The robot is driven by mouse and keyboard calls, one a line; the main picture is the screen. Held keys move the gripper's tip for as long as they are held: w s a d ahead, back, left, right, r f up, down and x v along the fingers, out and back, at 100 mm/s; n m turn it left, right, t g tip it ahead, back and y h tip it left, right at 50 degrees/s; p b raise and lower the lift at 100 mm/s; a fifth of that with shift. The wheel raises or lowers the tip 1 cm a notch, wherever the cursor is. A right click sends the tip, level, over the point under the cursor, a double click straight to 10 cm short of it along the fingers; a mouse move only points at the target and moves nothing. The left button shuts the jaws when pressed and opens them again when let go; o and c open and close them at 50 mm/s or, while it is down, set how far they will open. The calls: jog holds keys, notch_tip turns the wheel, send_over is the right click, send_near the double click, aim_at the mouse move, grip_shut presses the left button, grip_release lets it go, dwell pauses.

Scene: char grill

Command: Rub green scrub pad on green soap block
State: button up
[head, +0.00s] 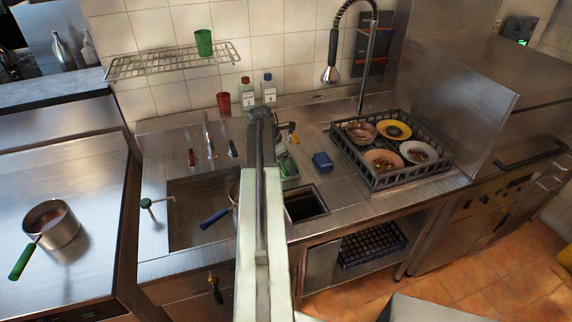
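My arm rises from the bottom centre and reaches over the sink counter. My gripper (272,126) is at its far end, dark and small, and its fingers cannot be made out. A green item (289,168) lies on the counter just right of my arm, partly hidden by it. It may be the green soap block, the green scrub pad or a holder for them; I cannot tell which. No second green block or pad can be clearly made out. A small yellow-and-dark item (293,132) shows beside the gripper; I cannot tell whether they touch.
A blue block (322,161) lies right of the green item, near a square opening (305,205). A dark rack (374,181) of dirty dishes stands further right. A sink basin (195,205) is left of my arm. Bottles and a red cup (224,103) stand behind.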

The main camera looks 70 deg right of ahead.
notch_tip(320, 180, up, 7)
jog(key=p, duration=0.7)
